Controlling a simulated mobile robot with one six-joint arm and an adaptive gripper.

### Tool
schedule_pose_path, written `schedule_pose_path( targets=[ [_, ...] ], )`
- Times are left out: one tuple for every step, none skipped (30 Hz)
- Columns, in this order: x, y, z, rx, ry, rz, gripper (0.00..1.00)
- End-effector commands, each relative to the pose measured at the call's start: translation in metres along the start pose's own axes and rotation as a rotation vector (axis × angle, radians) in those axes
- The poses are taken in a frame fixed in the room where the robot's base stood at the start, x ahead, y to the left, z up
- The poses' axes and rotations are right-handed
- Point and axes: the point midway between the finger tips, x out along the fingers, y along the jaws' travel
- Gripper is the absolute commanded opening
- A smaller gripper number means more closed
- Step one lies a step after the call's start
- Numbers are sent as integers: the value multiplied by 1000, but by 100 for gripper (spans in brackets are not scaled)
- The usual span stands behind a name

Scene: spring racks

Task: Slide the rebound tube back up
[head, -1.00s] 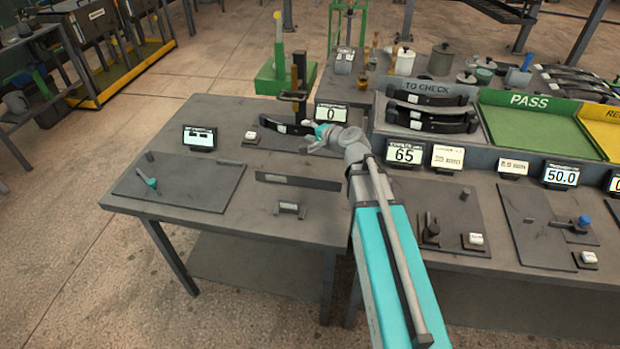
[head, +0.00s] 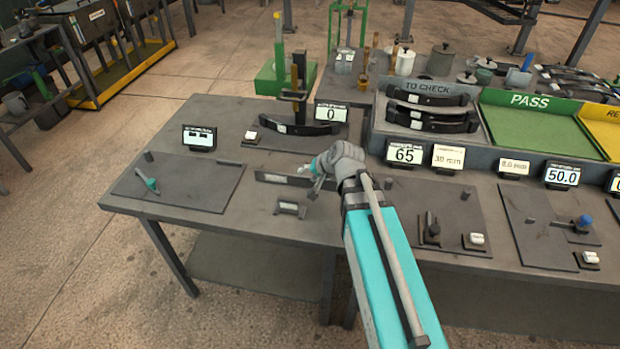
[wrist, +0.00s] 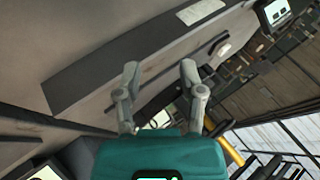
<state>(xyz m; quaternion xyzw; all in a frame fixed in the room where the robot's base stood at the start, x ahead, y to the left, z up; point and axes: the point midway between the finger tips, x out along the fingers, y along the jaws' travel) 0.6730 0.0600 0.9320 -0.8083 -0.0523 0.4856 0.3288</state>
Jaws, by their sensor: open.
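A dark upright stand with a slim brown and yellow tube (head: 295,76) stands at the back of the left table; I take this as the rebound tube. A dark block on the column sits low, just above a black curved leaf spring (head: 300,127) lying at its foot. A display (head: 331,113) beside it reads 0. My gripper (head: 308,175) is open and empty, in front of the stand and apart from it, over the table near a low grey bar.
The low bar (head: 285,179) and a small bracket (head: 289,208) stand near my gripper. A plate with a teal-handled tool (head: 148,181) lies at left. A rack of springs (head: 433,118) stands to the right.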

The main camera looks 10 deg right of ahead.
Motion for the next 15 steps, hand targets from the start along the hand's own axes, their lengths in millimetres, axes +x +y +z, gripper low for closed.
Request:
schedule_pose_path(
  targets=[
    [0, 3, 3, -13, -8, 16, 51],
    [0, 4, 5, -19, -11, 23, 51],
    [0, 5, 6, -26, -14, 31, 51],
    [0, 6, 7, -31, -16, 37, 51],
    [0, 7, 7, -34, -18, 42, 51],
    [0, 8, 8, -37, -20, 46, 51],
    [0, 8, 8, -39, -22, 48, 51],
    [0, 8, 9, -40, -22, 50, 51],
    [0, 8, 9, -41, -23, 51, 51],
    [0, 8, 9, -41, -23, 52, 51],
    [0, 9, 9, -41, -23, 52, 51],
    [0, 9, 9, -41, -23, 52, 51],
    [0, 8, 9, -41, -23, 51, 51],
    [0, 8, 9, -41, -23, 51, 51],
    [-1, 8, 9, -41, -23, 51, 51]
  ],
)
